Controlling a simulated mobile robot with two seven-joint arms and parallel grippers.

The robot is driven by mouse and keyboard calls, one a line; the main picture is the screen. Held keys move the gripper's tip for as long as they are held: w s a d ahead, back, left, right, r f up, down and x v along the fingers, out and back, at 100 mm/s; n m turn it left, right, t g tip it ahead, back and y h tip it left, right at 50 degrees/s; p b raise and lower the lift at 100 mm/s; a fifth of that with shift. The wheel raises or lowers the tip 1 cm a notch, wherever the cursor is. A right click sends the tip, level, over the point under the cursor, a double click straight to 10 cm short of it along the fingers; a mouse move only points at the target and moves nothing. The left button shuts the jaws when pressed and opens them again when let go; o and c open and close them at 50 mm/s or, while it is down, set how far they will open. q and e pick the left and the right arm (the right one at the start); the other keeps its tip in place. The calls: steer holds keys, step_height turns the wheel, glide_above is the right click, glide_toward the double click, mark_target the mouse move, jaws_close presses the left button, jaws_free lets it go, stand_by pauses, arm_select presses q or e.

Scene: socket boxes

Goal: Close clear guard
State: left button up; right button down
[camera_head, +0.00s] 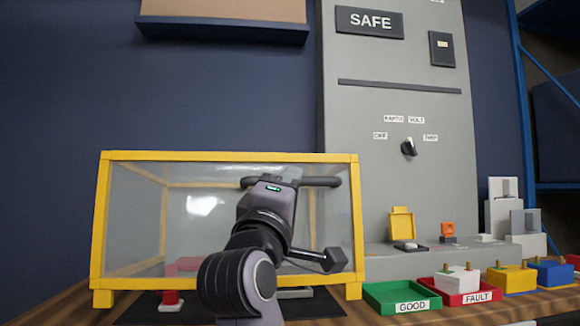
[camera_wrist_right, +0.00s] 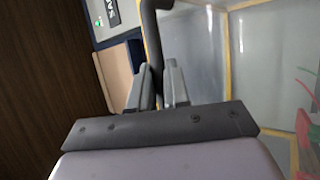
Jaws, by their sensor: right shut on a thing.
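The clear guard (camera_head: 140,215) is a see-through panel in a yellow frame on the front of a yellow-framed box. It hangs upright across the box front, its lower edge near the box feet; whether it is fully seated I cannot tell. A dark handle (camera_head: 322,181) runs along its upper part. My right gripper (camera_head: 284,176) is shut on the handle, with my wrist and arm hiding the panel's middle. In the right wrist view, the fingers (camera_wrist_right: 160,88) sit on both sides of the handle bar (camera_wrist_right: 153,40). My left gripper is not in view.
A red part (camera_head: 171,298) stands on a dark mat at the box front. To the right are a green GOOD tray (camera_head: 380,296), a red FAULT tray (camera_head: 450,297) and several coloured socket boxes. A grey panel (camera_head: 365,115) with a SAFE sign and a knob stands behind.

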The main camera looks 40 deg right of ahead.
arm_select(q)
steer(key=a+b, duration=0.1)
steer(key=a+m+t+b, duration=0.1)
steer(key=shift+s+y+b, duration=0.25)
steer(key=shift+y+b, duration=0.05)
arm_select(e)
step_height(320, 180, down, 6)
steer(key=w, duration=0.1)
steer(key=shift+d+f+y, duration=0.25)
steer(key=shift+d+y, duration=0.05)
steer(key=shift+d, duration=0.05)
steer(key=shift+w, duration=0.1)
steer(key=c, duration=1.1)
jaws_free()
steer(key=shift+f, duration=0.15)
arm_select(q)
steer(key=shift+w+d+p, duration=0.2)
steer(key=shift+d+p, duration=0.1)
steer(key=shift+p, duration=0.25)
arm_select(e)
steer(key=v, duration=0.7)
steer(key=shift+s+a+r, duration=0.15)
steer(key=shift+s+r, duration=0.05)
steer(key=shift+r, duration=0.1)
